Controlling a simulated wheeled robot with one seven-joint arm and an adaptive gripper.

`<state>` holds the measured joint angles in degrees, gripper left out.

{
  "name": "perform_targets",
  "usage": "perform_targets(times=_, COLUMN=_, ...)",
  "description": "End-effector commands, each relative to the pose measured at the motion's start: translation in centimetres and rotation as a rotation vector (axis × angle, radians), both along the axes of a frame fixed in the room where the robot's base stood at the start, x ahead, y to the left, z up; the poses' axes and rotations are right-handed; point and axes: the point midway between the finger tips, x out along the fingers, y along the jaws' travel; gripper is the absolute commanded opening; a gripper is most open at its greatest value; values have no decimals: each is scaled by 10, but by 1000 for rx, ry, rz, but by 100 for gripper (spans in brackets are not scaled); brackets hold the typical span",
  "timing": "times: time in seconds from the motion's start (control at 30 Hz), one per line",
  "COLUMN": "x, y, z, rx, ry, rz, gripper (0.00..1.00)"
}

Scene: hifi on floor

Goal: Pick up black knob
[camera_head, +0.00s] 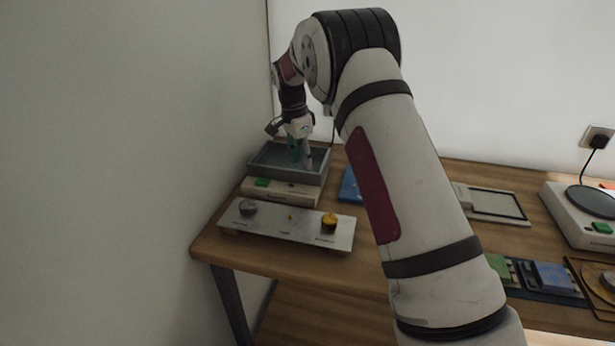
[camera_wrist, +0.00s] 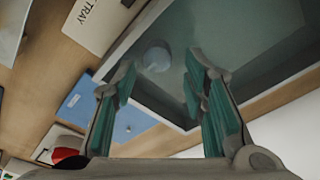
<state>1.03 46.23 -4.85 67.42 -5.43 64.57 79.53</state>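My gripper (camera_head: 300,155) points down over the grey tray (camera_head: 262,163) at the back left of the table. In the wrist view my gripper (camera_wrist: 160,75) is open, its two teal-padded fingers apart with nothing between them. A small round grey-blue piece (camera_wrist: 157,57) shows in the tray (camera_wrist: 270,35), just beyond the fingertips; I cannot tell whether it is the black knob. On the metal panel (camera_head: 288,228) in front are a dark grey knob (camera_head: 247,207) at the left and a yellow-topped knob with a dark side (camera_head: 329,222) at the right.
The tray rests on a pale base with a green button (camera_head: 261,183). A blue flat thing (camera_head: 349,186) lies to its right. The wall is close on the left. Further right are green and blue blocks (camera_head: 555,279) and a scale-like device (camera_head: 585,215).

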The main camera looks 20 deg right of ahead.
Motion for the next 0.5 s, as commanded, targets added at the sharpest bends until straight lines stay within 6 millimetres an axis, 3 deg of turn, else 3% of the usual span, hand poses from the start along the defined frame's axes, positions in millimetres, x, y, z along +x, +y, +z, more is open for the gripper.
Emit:
perform_targets(times=0.3, x=-3, y=-9, z=-41, rx=0, ry=4, rz=0, gripper=40)
perform_targets(times=0.5, x=-2, y=-10, z=-47, rx=1, ry=1, rz=1, gripper=40)
